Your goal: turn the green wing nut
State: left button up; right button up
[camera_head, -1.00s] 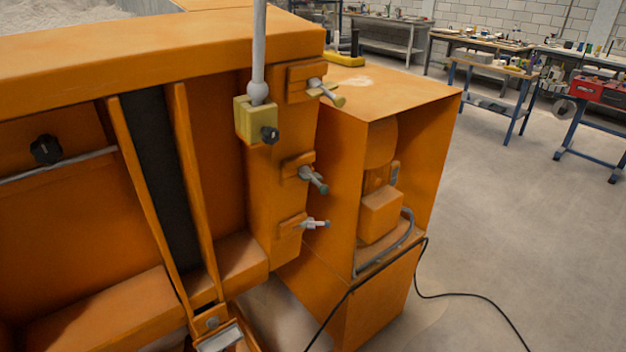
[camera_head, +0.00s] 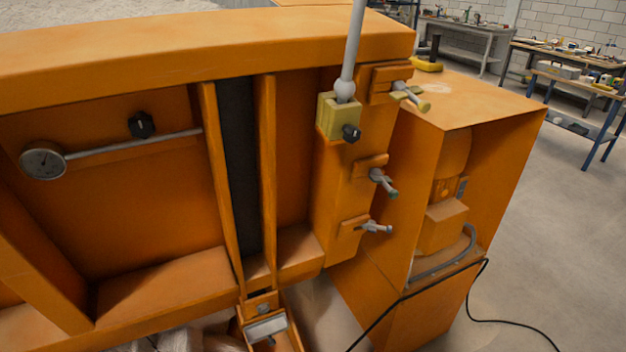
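Three wing nuts stick out to the right from orange brackets on the end post of the orange sandbed frame. The middle one, the green wing nut (camera_head: 385,183), looks dull grey-green, and its wings slant down to the right. Above it is a yellowish wing nut (camera_head: 411,96). Below it is a grey, faintly bluish wing nut (camera_head: 375,227). The colours are muted at this size. Neither of my grippers is in view, and nothing touches the nuts.
A yellow clamp block (camera_head: 338,117) with a black knob (camera_head: 351,133) holds a grey upright rod (camera_head: 353,45) left of the nuts. An orange motor housing (camera_head: 500,150) stands close on the right. A black cable (camera_head: 470,300) crosses the floor. A dial gauge (camera_head: 43,160) is far left.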

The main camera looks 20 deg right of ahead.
aim_at(374, 175)
jog(key=l+u, duration=0.65)
jog(key=l, duration=0.2)
jog(key=k+l+u, duration=0.1)
jog(key=l+u, duration=0.25)
jog(key=k+l+u, duration=0.15)
jog(key=l+u, duration=0.15)
jog(key=l, duration=0.15)
jog(key=k+l+u, duration=0.2)
jog(key=l+u, duration=0.15)
